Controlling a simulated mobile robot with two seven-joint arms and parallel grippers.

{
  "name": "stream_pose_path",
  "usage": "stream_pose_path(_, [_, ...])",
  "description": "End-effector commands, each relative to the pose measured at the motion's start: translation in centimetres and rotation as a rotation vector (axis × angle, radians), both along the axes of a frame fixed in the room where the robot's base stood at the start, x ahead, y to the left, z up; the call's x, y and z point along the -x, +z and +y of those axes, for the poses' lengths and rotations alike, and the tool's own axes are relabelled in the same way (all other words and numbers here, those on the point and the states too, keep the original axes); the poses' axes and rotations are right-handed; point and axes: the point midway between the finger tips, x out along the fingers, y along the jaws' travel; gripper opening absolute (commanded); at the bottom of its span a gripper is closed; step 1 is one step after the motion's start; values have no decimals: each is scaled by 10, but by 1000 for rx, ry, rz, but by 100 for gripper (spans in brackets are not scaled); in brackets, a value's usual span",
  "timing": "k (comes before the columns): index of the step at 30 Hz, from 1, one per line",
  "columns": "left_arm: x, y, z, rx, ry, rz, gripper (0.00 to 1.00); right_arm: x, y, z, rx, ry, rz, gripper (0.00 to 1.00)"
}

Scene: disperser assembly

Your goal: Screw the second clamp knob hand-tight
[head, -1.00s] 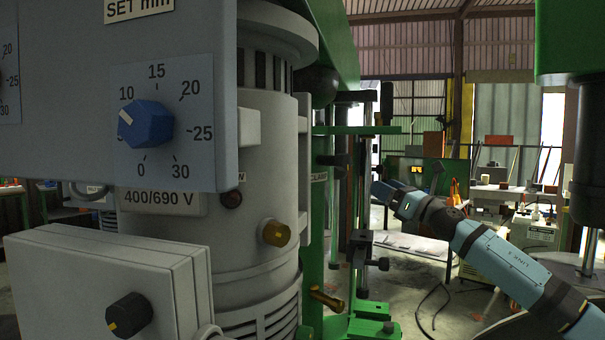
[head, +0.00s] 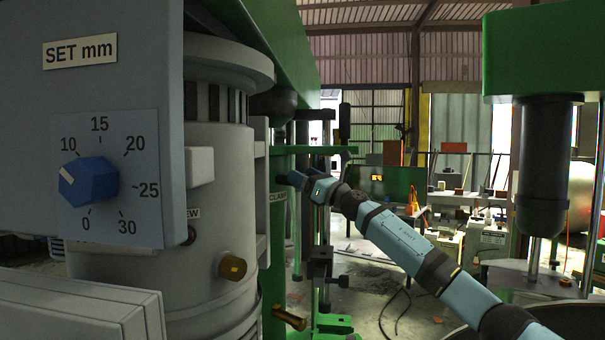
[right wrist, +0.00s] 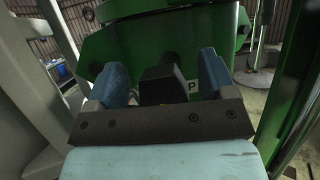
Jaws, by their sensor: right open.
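My right gripper (head: 300,182) reaches in from the right in the head view, its tips at the green column beside the CLAMP label (head: 278,197). In the right wrist view my right gripper (right wrist: 163,80) is open, with one blue finger on each side of a dark knob-like part (right wrist: 172,62). I cannot tell whether a finger touches it. Behind is a green plate (right wrist: 120,45) with a label, mostly hidden, showing a "P". In the head view the gripper hides the knob. My left gripper is not in view.
A grey control box with a blue dial (head: 88,182) and a grey motor housing (head: 225,170) fill the left. A brass knob (head: 232,267) juts from the housing. A dark cylinder (head: 543,170) hangs at the right.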

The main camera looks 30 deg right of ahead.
Motion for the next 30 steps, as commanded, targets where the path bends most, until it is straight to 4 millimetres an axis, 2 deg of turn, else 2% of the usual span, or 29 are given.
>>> stream_pose_path(11, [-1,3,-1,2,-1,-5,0,-5,2,2,0,0,0,77])
stream_pose_path(17, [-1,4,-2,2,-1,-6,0,-5,2,2,0,0,0,33])
stream_pose_path(18, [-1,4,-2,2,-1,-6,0,-5,2,2,0,0,0,29])
stream_pose_path(25, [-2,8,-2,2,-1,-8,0,-5,3,2,-14,0,5,29])
stream_pose_path(30, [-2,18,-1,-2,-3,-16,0,-6,5,1,-69,0,23,29])
